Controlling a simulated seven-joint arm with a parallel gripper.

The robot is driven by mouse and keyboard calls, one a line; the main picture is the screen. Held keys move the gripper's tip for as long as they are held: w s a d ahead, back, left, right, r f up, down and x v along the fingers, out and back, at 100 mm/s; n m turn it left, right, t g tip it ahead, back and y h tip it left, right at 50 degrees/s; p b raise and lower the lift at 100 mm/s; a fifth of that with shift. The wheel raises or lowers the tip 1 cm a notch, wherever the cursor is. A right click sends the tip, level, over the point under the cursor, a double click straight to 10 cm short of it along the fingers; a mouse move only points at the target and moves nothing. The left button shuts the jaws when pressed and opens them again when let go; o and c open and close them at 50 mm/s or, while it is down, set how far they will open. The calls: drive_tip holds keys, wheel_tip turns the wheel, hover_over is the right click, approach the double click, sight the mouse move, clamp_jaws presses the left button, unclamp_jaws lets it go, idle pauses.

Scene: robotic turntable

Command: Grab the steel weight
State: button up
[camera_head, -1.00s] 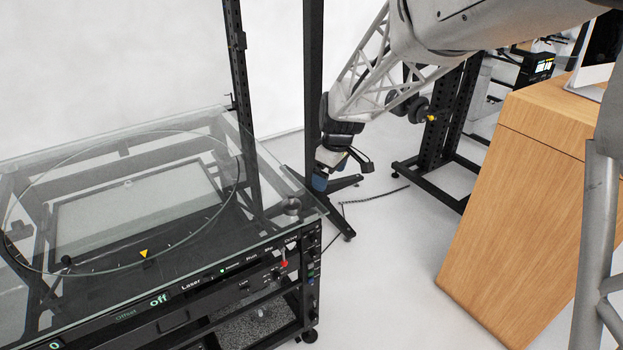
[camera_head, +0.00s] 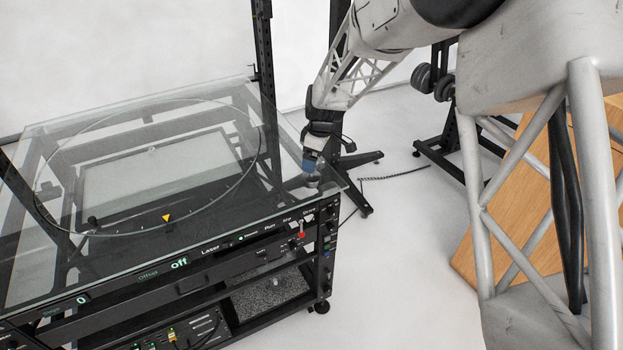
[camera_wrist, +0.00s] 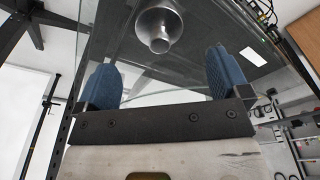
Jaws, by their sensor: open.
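The steel weight (camera_wrist: 158,27) is a shiny metal piece with a narrower knob, standing on the glass top near its right corner. In the wrist view it is at the top, beyond and between my two blue fingertips. In the head view the weight (camera_head: 312,182) is small and partly hidden by my gripper. My gripper (camera_head: 310,164) is open and empty, close to the weight at the glass corner. In the wrist view its fingers (camera_wrist: 162,75) are spread apart, with a gap to the weight.
The turntable's glass top (camera_head: 60,262) carries a large ring and a yellow triangle marker (camera_head: 166,218). A black control panel (camera_head: 215,250) with a red-tipped switch (camera_head: 301,235) runs along its front edge. A black upright post (camera_head: 266,90) stands behind. A wooden cabinet (camera_head: 520,200) is on the right.

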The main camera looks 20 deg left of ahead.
sight(312, 176)
drive_tip(key=shift+a+f, duration=0.2)
drive_tip(key=shift+f, duration=1.05)
drive_tip(key=shift+f, duration=0.1)
drive_tip(key=shift+a+f, duration=0.25)
drive_tip(key=shift+f, duration=1)
drive_tip(key=shift+a+f, duration=0.2)
drive_tip(key=shift+f, duration=1.05)
drive_tip(key=shift+w, duration=0.1)
drive_tip(key=c, duration=1.4)
